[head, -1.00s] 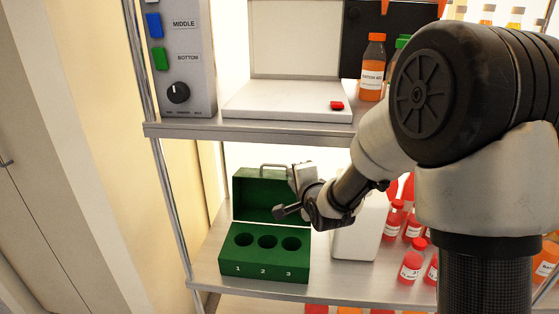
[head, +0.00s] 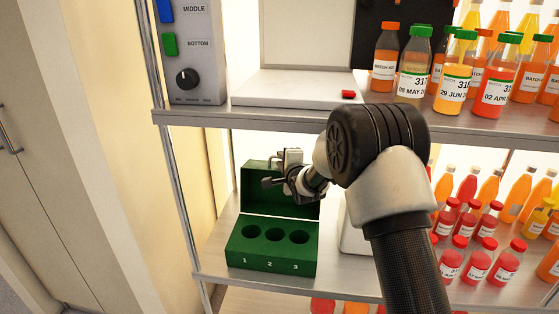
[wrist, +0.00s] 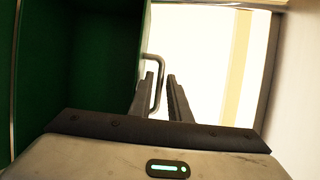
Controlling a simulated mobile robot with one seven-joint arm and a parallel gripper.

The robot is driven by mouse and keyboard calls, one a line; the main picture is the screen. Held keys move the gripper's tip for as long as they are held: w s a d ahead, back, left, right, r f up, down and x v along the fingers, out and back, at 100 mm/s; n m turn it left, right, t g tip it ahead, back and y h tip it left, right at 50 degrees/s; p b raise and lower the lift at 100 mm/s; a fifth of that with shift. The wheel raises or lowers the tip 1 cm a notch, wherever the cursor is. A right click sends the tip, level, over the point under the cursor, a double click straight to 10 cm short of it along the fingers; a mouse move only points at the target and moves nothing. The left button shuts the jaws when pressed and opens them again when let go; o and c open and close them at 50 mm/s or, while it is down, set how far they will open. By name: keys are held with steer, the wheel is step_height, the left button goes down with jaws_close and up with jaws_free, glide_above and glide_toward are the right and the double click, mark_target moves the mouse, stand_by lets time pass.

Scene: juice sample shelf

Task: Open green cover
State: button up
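The green box (head: 272,262) sits on the lower shelf, with several round holes marked 1, 2 and 3. Its green cover (head: 262,204) stands raised and roughly upright at the back of the box. In the wrist view the cover's inner side (wrist: 75,70) fills the left. The cover's metal handle (wrist: 158,98) shows between and past my two dark fingers. My gripper (wrist: 161,78) is open, with a gap between the fingers. In the head view my gripper (head: 272,174) is at the cover's upper edge and hides part of it and the handle.
A white container (head: 354,240) stands right of the box, partly behind my arm. Several red-capped bottles (head: 479,262) stand further right. The upper shelf edge (head: 250,118) runs above the box. A grey control panel (head: 188,50) stands on the upper shelf. The lower shelf left of the box is clear.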

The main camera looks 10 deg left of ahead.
steer(key=shift+x, duration=1.6)
jaws_close()
